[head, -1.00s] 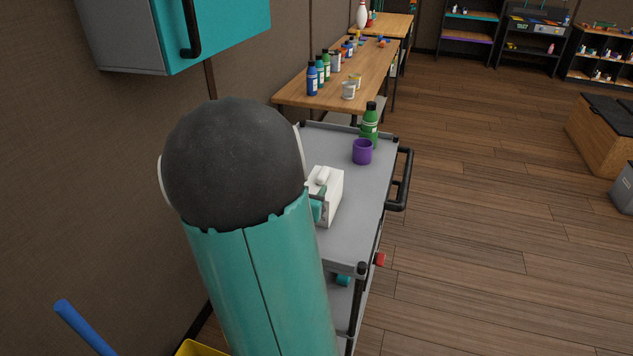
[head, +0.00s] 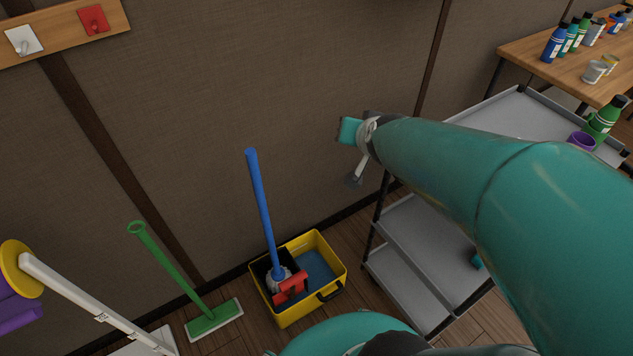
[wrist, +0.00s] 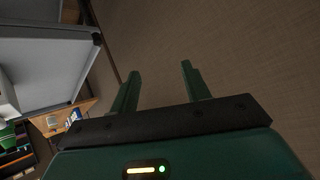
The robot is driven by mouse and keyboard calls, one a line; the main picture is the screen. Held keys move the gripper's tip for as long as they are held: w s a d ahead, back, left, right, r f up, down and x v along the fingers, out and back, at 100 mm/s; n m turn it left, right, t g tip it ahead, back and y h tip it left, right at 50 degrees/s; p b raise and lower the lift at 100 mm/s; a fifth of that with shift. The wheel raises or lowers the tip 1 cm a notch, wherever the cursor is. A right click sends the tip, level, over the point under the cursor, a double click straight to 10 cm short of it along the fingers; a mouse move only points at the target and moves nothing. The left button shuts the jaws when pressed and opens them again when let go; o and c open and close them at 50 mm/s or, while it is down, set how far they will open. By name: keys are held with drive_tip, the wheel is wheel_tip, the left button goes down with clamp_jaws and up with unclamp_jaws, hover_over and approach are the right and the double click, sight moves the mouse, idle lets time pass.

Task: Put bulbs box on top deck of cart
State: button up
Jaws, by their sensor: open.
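The grey cart stands at the right in the head view, with a bare part of its top deck (head: 510,112) showing behind my arm. In the wrist view, the grey deck (wrist: 45,70) fills the upper left. A white object (wrist: 6,100), cut off at the left edge there, looks like the bulbs box on the deck; my arm hides that spot in the head view. My gripper (wrist: 158,72) is open, with nothing between its two green fingers but the brown wall beyond. It is off to the side of the deck, apart from the white object.
A yellow mop bucket (head: 318,290) with a blue-handled mop (head: 262,210) and a green broom (head: 170,268) stand by the wall. A wooden table (head: 545,55) with bottles is behind.

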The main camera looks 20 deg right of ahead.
drive_tip(key=s+a+r+n+g+y, duration=0.2)
drive_tip(key=s+a+n, duration=0.4)
drive_tip(key=s+a, duration=0.7)
drive_tip(key=shift+s+a+r+n+g+y, duration=0.3)
drive_tip(key=shift+a+r+g, duration=0.55)
drive_tip(key=shift+g, duration=0.35)
drive_tip(key=shift+f, duration=0.1)
drive_tip(key=shift+c, duration=1.2)
drive_tip(key=shift+d, duration=0.1)
